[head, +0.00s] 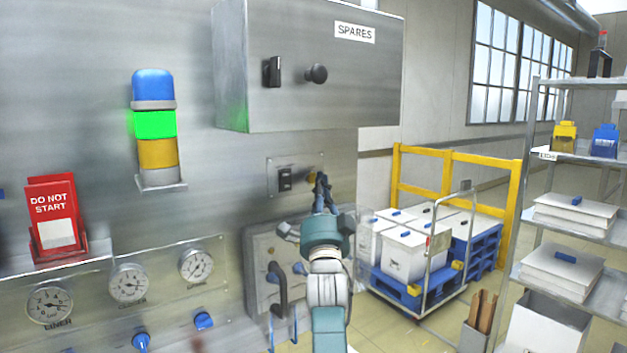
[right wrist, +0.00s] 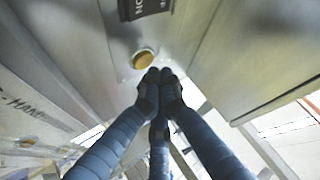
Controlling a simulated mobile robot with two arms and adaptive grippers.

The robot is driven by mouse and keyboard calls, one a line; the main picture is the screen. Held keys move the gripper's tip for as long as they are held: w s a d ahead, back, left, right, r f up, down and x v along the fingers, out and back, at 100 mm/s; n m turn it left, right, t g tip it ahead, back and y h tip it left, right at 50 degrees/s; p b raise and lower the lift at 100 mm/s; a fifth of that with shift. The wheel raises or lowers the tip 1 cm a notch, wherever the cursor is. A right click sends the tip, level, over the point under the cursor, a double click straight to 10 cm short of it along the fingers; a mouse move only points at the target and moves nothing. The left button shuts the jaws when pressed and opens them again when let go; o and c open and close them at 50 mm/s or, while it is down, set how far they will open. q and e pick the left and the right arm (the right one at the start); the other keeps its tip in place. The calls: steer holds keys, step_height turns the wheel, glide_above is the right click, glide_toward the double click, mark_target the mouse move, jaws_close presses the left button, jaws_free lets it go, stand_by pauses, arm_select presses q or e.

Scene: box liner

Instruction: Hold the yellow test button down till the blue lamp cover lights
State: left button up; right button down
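The stack light on the steel wall has a blue lamp cover (head: 152,86) on top, which looks unlit. The green section (head: 155,124) below it glows, and the amber section (head: 157,154) is dull. The yellow test button (head: 311,177) sits on a small wall plate, partly hidden by my right gripper (head: 321,190). In the right wrist view the round yellow button (right wrist: 143,58) lies just beyond my fingertips (right wrist: 160,76). The fingers are together with nothing between them. I cannot tell whether they touch the button. My left gripper is not in view.
A black switch (head: 285,179) sits left of the button. The SPARES cabinet (head: 320,70) juts out above. A red DO NOT START sign (head: 55,220) and gauges (head: 128,284) are at left. A cart with boxes (head: 410,255) and a shelf rack (head: 575,155) stand at right.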

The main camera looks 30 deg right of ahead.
steer(key=shift+w, duration=0.2)
steer(key=shift+w+a+b, duration=0.15)
steer(key=shift+w+b, duration=0.25)
steer(key=shift+b, duration=0.05)
stand_by(0.8)
steer(key=shift+w+f, duration=0.1)
steer(key=shift+f, duration=0.15)
stand_by(1.8)
steer(key=shift+f, duration=0.15)
stand_by(1.0)
steer(key=shift+f, duration=0.2)
steer(key=shift+s+f, duration=0.1)
steer(key=shift+s, duration=0.55)
